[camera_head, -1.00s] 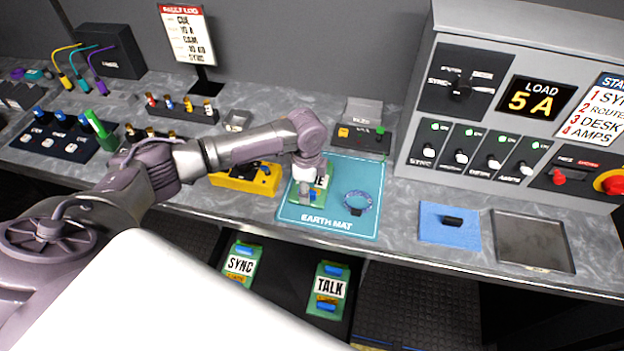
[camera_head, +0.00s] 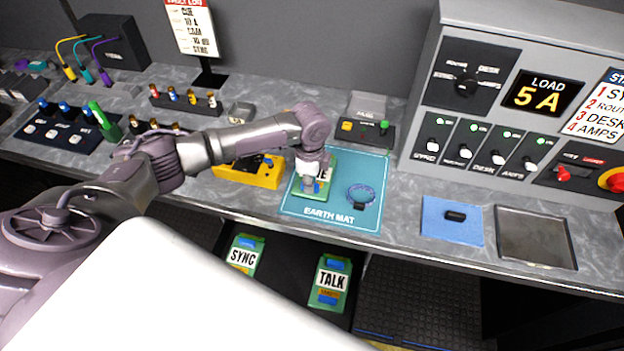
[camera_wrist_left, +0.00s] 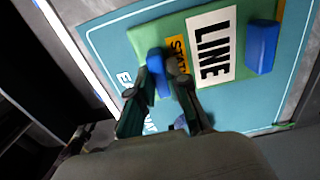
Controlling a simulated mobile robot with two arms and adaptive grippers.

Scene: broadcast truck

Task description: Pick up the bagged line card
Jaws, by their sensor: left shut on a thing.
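The line card (camera_head: 330,168) is a green board with a white LINE label and blue blocks, lying on the teal earth mat (camera_head: 333,214). In the left wrist view the card (camera_wrist_left: 222,50) fills the upper middle, its label sideways. No separate bag can be made out around it. My left gripper (camera_head: 309,186) is above the card, pointing down. In the left wrist view its fingers (camera_wrist_left: 163,78) are shut on the card's near blue block, one on each side. The arm hides part of the card in the head view. My right gripper is not in view.
A blue cable loop (camera_head: 361,195) lies on the mat right of the card. A yellow box (camera_head: 248,173) stands left of the mat. A blue cloth (camera_head: 452,221) and a metal tray (camera_head: 536,237) lie to the right. SYNC (camera_head: 243,256) and TALK (camera_head: 330,283) cards sit below the counter edge.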

